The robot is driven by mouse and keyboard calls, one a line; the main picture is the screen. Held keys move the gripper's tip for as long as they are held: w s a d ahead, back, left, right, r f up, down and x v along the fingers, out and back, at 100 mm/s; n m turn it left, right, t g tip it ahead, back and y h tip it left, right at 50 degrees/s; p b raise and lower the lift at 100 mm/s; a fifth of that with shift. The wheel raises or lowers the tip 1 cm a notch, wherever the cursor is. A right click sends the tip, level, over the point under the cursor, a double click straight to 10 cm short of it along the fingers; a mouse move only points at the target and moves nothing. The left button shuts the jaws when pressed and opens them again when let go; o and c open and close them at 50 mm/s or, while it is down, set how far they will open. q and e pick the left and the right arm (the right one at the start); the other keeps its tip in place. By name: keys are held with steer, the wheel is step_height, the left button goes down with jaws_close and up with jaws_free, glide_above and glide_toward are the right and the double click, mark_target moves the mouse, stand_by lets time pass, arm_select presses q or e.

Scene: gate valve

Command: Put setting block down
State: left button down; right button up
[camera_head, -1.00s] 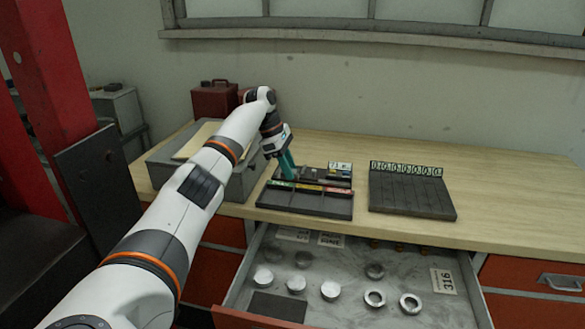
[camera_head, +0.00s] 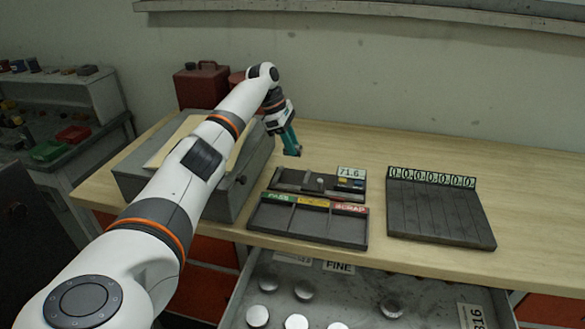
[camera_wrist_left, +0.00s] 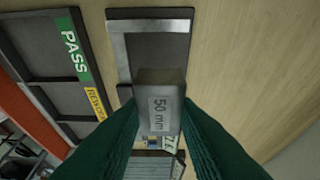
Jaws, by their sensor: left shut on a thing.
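My left gripper (camera_head: 291,150) hangs over the wooden bench, behind the gauge and the sorting tray in the head view. In the left wrist view its green fingers (camera_wrist_left: 160,125) are shut on the setting block (camera_wrist_left: 160,103), a grey metal block labelled "50 mm". The block is too small to make out in the head view. A dark gauge (camera_head: 318,184) with a display reading about 71.6 stands just behind the sorting tray. In the left wrist view the gauge's dark bed (camera_wrist_left: 150,50) lies beyond the block. I cannot tell whether the block touches anything below. My right gripper is not in view.
The sorting tray (camera_head: 308,220) has PASS, rework and SCRAP labels. A dark slotted rack (camera_head: 437,212) stands to its right. An open drawer (camera_head: 360,295) with metal rings and discs is below the bench front. A grey box (camera_head: 160,175) stands left.

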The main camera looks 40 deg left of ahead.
mark_target(296, 177)
arm_select(q)
step_height(296, 177, down, 8)
steer(key=shift+f+p, duration=0.1)
steer(key=shift+p, duration=0.3)
steer(key=c, duration=1.1)
jaws_free()
steer(key=b+v, duration=0.1)
steer(key=v, duration=1.1)
steer(key=shift+a, duration=0.1)
